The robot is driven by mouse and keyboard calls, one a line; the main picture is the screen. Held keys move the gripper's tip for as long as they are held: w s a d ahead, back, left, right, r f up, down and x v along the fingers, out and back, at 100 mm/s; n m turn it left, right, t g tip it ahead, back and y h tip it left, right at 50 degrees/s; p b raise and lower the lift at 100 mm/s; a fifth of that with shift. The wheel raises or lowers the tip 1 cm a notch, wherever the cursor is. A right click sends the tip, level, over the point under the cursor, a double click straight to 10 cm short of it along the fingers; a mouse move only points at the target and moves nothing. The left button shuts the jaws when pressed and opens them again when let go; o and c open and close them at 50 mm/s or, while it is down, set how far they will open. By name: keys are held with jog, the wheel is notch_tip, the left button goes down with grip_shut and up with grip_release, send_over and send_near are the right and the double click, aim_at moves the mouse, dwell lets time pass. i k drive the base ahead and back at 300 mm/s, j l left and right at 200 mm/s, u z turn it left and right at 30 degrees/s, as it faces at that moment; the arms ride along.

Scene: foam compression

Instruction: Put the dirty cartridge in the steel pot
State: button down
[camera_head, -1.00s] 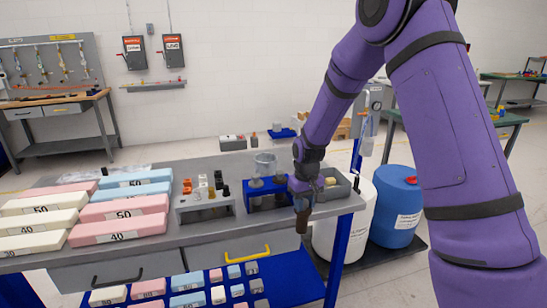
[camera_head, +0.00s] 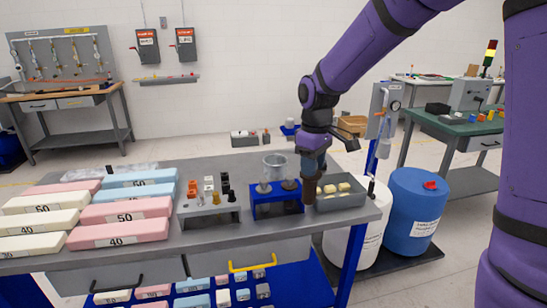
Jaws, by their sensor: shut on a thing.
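My gripper (camera_head: 313,170) points down at the right part of the bench, beside the blue stand. It is shut on a brown cylinder, which looks like the dirty cartridge (camera_head: 309,190). The cartridge hangs upright between the blue stand and the grey tray; I cannot tell how far above the bench it is. The steel pot (camera_head: 275,165) looks like an open grey cylinder and stands behind the blue stand, left of my gripper. Its lower part is hidden by the stand and the pieces on it.
The blue stand (camera_head: 277,209) carries grey round pieces. A grey tray (camera_head: 343,204) with cream blocks is at right. A grey rack (camera_head: 209,217) with small fittings is left of the stand. Foam blocks (camera_head: 125,213) cover the bench's left. Drums (camera_head: 416,205) stand beyond its right edge.

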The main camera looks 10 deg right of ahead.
aim_at(275, 179)
jog(key=i, duration=1.3)
